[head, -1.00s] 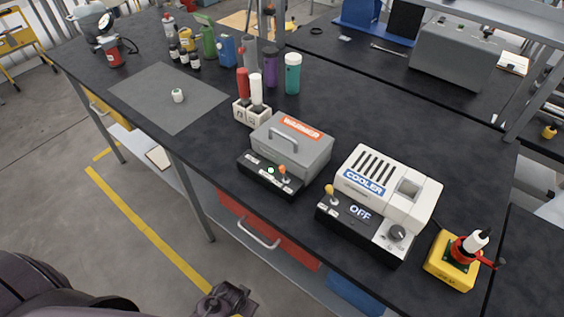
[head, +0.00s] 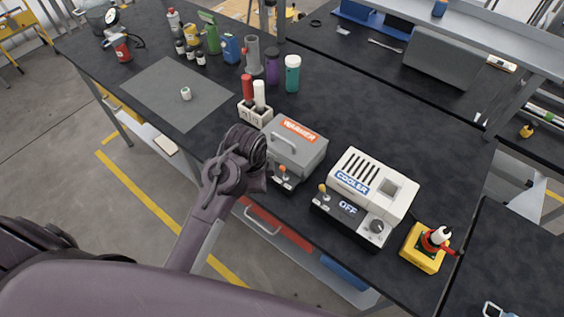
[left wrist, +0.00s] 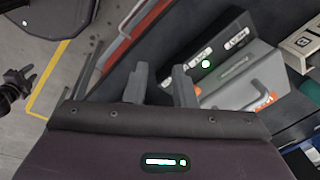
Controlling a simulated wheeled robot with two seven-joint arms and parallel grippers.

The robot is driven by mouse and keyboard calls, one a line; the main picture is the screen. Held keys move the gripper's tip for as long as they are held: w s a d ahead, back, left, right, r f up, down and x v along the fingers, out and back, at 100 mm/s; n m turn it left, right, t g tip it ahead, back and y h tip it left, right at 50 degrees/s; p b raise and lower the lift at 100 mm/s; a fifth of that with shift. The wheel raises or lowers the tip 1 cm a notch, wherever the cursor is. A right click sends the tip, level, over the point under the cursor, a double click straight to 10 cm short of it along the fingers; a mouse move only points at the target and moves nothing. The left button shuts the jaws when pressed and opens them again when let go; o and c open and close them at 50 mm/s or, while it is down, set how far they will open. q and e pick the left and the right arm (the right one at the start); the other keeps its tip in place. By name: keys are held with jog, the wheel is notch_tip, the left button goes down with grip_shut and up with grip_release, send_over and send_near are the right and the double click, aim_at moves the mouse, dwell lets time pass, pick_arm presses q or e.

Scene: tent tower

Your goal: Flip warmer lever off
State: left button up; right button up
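The warmer (head: 297,150) is a grey lidded box with an orange label and a dark front panel. Its lever (head: 283,170) has an orange tip and stands near the front panel's right end. My left gripper (head: 262,180) is at the panel's left part and hides it in the head view. In the left wrist view its two fingers (left wrist: 160,84) are apart with nothing between them. The warmer (left wrist: 238,80) lies to their right, its panel lamp (left wrist: 205,63) lit pale green. A bit of orange beside the right finger is possibly the lever tip.
The white cooler (head: 362,190), its display reading OFF, stands just right of the warmer. A yellow base with a red-handled device (head: 428,246) is farther right.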

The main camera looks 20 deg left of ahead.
aim_at(282, 167)
pick_arm(q)
jog(key=w+d+m, duration=0.1)
jog(key=w+m, duration=0.1)
jog(key=m, duration=0.1)
jog(key=w+d+r+m, duration=0.1)
jog(key=w+m, duration=0.2)
jog(key=w+r+m+g, duration=0.1)
jog(key=w+m, duration=0.2)
jog(key=shift+w+d+r, duration=0.1)
jog(key=shift+w+d, duration=0.15)
jog(key=shift+d, duration=0.15)
jog(key=shift+m, duration=0.4)
jog(key=shift+f+p, duration=0.35)
jog(key=shift+f, duration=0.2)
jog(key=f, duration=0.2)
jog(key=f+p, duration=0.1)
jog(key=f, duration=0.3)
jog(key=shift+w+d+f+p, duration=0.15)
jog(key=shift+w+f+p, duration=0.1)
jog(key=shift+f+p, duration=0.05)
grip_shut()
